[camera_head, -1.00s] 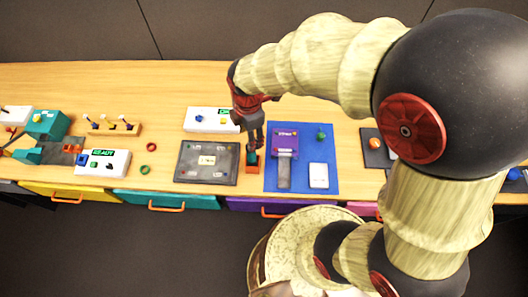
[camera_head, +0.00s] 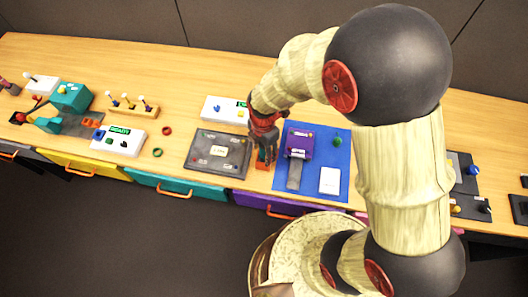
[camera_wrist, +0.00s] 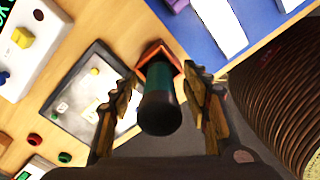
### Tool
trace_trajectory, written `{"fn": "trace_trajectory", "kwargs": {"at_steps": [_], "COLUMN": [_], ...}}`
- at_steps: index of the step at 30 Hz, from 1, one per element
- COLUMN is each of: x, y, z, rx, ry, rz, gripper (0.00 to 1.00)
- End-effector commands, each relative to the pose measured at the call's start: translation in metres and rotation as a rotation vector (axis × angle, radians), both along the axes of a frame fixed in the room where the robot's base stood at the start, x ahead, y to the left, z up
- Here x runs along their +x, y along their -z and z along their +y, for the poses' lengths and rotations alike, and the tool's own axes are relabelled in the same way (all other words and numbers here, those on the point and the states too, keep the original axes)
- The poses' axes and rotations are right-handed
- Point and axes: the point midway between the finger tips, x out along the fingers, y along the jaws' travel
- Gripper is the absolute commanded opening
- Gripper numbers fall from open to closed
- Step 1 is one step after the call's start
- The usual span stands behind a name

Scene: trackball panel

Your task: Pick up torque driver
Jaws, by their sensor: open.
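The torque driver (camera_wrist: 160,104), a dark cylinder with a green band, stands in a small orange holder (camera_wrist: 158,54) in the wrist view. The orange holder also shows in the head view (camera_head: 262,165), between the dark panel and the blue mat. My gripper (camera_wrist: 160,78) is open, with one finger on each side of the driver. Gaps show between the fingers and the handle, so it is not gripped. In the head view my gripper (camera_head: 265,148) points down over the holder and hides most of the driver.
A dark grey panel (camera_head: 232,171) lies left of the holder. A blue mat (camera_head: 313,190) with a purple device (camera_head: 300,140) and a white block lies right. A white box (camera_head: 222,107) stands behind. A wooden rack (camera_head: 131,107) is further left.

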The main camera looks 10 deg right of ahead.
Motion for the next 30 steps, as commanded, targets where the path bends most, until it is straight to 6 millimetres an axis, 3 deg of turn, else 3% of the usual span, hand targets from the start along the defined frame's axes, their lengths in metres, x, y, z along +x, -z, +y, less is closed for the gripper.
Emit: {"fn": "trace_trajectory", "kwargs": {"at_steps": [8, 30], "x": [0.0009, 0.0008], "y": [0.0053, 0.0052], "z": [0.0002, 0.0002], "rx": [0.001, 0.000], "ry": [0.000, 0.000], "rz": [-0.003, -0.002], "gripper": [0.47, 0.05]}}
